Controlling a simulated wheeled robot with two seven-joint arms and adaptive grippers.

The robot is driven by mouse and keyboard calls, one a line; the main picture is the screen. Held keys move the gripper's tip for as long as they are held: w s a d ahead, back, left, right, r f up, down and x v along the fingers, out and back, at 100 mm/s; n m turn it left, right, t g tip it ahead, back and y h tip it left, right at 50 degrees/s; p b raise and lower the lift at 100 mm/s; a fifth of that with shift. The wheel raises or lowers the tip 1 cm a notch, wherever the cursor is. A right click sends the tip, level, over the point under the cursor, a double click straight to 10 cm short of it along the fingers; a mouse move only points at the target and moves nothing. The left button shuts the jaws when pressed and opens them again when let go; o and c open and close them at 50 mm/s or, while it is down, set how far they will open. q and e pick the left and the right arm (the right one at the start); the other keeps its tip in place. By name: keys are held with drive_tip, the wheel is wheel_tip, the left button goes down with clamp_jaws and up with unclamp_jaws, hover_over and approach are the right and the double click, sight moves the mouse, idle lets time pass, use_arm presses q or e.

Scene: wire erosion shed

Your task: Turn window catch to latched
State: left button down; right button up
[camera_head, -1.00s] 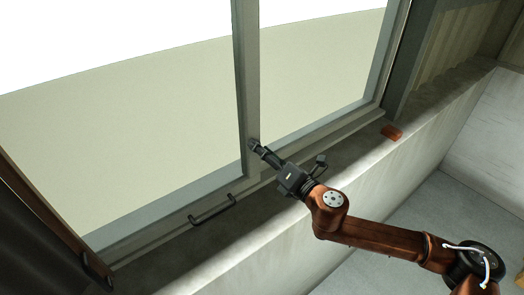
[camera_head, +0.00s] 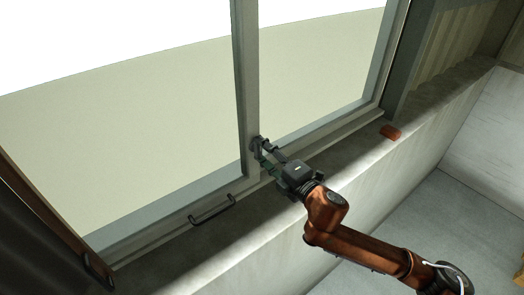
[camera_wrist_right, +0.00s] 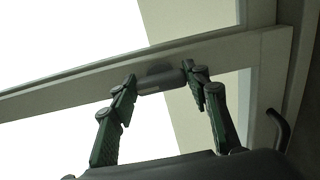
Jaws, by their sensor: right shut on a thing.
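The window catch (camera_wrist_right: 160,79) is a dark grey piece on the window's upright middle bar (camera_head: 246,90). In the wrist view it lies between the fingertips of my right gripper (camera_wrist_right: 164,86). My right gripper is shut on the catch; in the head view its fingers (camera_head: 262,152) reach the lower part of the middle bar and largely hide the catch. My left gripper is not in view.
A dark bar handle (camera_head: 212,209) sits on the lower window frame, left of the gripper. A reddish-brown block (camera_head: 390,132) lies on the concrete sill (camera_head: 345,165) to the right. The sill between them is otherwise clear.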

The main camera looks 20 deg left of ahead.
drive_tip(key=shift+w, duration=0.1)
idle(0.4)
drive_tip(key=o, duration=1.2)
drive_tip(key=shift+c, duration=0.2)
drive_tip(key=v, duration=1.2)
